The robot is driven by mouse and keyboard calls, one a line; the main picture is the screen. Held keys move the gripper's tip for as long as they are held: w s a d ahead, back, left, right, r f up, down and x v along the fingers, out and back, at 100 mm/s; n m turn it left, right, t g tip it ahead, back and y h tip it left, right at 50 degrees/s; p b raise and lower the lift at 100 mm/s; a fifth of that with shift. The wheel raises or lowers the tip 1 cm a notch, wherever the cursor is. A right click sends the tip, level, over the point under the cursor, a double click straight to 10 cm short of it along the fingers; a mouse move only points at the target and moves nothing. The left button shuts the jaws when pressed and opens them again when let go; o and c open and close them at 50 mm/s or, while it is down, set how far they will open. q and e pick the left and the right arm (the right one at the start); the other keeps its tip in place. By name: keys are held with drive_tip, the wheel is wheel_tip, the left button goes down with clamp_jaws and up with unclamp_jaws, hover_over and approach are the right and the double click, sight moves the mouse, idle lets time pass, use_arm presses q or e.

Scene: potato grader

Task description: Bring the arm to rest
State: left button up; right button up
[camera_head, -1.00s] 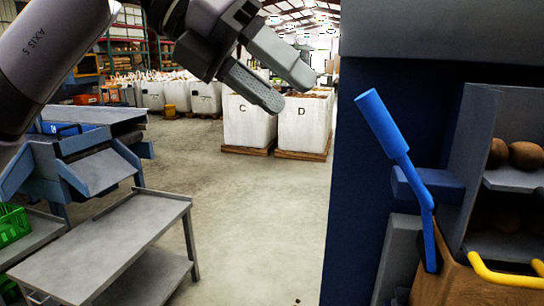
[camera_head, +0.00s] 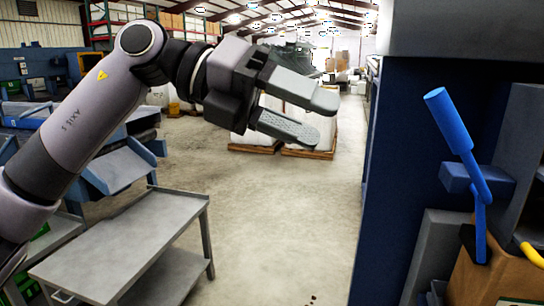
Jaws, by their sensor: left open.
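My left arm comes in from the left, and its gripper (camera_head: 312,118) hangs in the air at the upper middle of the head view. Its two fingers are apart, with nothing between them. The gripper is left of the blue machine and in front of the white bulk bags, partly hiding them. My right gripper is not in view.
A blue machine (camera_head: 400,160) with a blue lever (camera_head: 458,140) stands at the right. A grey metal table (camera_head: 130,240) stands at the lower left. White bulk bags on pallets (camera_head: 308,152) stand behind. The concrete floor (camera_head: 270,220) between is clear.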

use_arm(q)
drive_tip(key=w+a+f+n+t+h, duration=0.15)
drive_tip(key=a+f+n+t, duration=0.25)
drive_tip(key=f+n+t, duration=0.5)
drive_tip(key=w+a+f+n+t, duration=0.3)
drive_tip(key=f+n+t, duration=0.25)
drive_tip(key=n, duration=0.55)
drive_tip(key=w+a+f+n+t, duration=0.35)
drive_tip(key=f+n+t, duration=0.25)
drive_tip(key=f+n, duration=0.3)
drive_tip(key=s+a+f+n+y, duration=0.3)
drive_tip(key=a+f+n+y, duration=0.2)
drive_tip(key=f+n+y, duration=0.45)
drive_tip(key=s+a+f+n+g+y, duration=0.2)
drive_tip(key=s+a+f+g, duration=0.2)
drive_tip(key=s+f, duration=0.6)
drive_tip(key=s+a+f+n+g+y, duration=0.1)
drive_tip(key=s+a+f+n+g, duration=0.2)
drive_tip(key=s+f, duration=0.75)
wheel_tip(320, 180, up, 7)
drive_tip(key=w+a+p, duration=0.1)
drive_tip(key=p, duration=1.1)
drive_tip(key=shift+w+a+r+m+g, duration=0.15)
drive_tip(key=shift+w+m+g, duration=0.2)
drive_tip(key=shift+w+m, duration=0.1)
